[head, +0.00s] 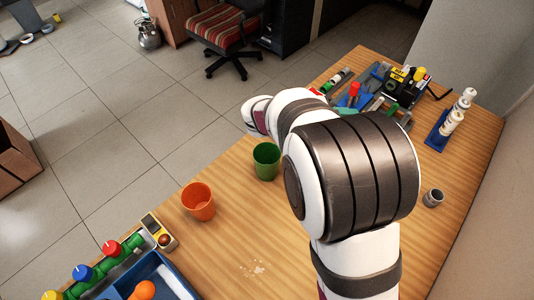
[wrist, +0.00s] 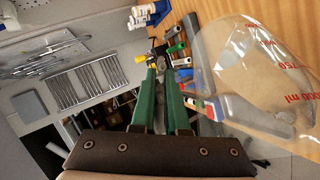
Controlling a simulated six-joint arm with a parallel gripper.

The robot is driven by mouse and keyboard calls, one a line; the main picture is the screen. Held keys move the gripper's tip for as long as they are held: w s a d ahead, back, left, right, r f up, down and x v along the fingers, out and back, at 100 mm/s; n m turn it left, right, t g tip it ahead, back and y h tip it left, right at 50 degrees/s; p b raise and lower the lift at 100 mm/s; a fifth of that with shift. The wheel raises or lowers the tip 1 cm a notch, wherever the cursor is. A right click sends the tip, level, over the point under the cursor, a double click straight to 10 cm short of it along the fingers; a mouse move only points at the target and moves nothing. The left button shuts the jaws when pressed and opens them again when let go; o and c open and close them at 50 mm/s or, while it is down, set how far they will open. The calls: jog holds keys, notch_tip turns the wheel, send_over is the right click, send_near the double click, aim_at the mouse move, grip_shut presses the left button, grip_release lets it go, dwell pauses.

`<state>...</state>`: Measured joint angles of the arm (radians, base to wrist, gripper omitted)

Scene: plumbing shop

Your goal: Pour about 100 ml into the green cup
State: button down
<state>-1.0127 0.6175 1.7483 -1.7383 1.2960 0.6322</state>
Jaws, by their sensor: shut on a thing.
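The green cup (head: 266,161) stands upright on the wooden table in the head view, just left of my arm; its inside looks empty. In the head view my arm hides the gripper. In the wrist view my gripper (wrist: 160,72) has two green fingers with a narrow gap, shut on a clear measuring jug (wrist: 245,60) with red ml marks. The jug is to the right of the fingers and appears tilted in this view. The grip point and any liquid in the jug cannot be made out.
An orange cup (head: 198,201) stands left of the green cup. A blue tray (head: 172,276), a yellow meter (head: 158,232) and colored valves (head: 112,248) are at front left. Tools (head: 375,90) crowd the far end. A small metal cup (head: 433,198) is at right.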

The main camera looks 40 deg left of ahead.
jog(key=shift+s+a+r, duration=0.15)
jog(key=shift+a+r, duration=0.05)
jog(key=shift+r, duration=0.15)
jog(key=shift+s+a+r+t+h+p, duration=0.35)
jog(key=shift+r+t+h+p, duration=0.1)
jog(key=shift+r, duration=0.1)
jog(key=shift+s+a+r+t, duration=0.2)
jog(key=shift+s+r+t, duration=0.05)
jog(key=shift+r, duration=0.1)
dwell(0.8)
jog(key=shift+s+a+r+n+t+h+p, duration=0.3)
jog(key=shift+s+a+r+n+h+p, duration=0.15)
jog(key=shift+s+a, duration=0.2)
dwell(0.9)
jog(key=shift+w+d+f, duration=0.1)
jog(key=shift+w+d, duration=0.15)
jog(key=shift+d, duration=0.05)
jog(key=w+d+f+g, duration=0.1)
jog(key=d+f+m+y, duration=0.1)
jog(key=w+d+f+g+y, duration=0.1)
jog(key=shift+w+f+g, duration=0.3)
jog(key=shift+w+f, duration=0.05)
jog(key=shift+f, duration=0.05)
jog(key=shift+w+d+f+m+g+y, duration=0.15)
jog(key=shift+w+f+g+y, duration=0.1)
jog(key=shift+f, duration=0.2)
jog(key=shift+w+d+f+m+g+y, duration=0.15)
jog(key=shift+f+g, duration=0.1)
jog(key=shift+f, duration=0.2)
dwell(0.4)
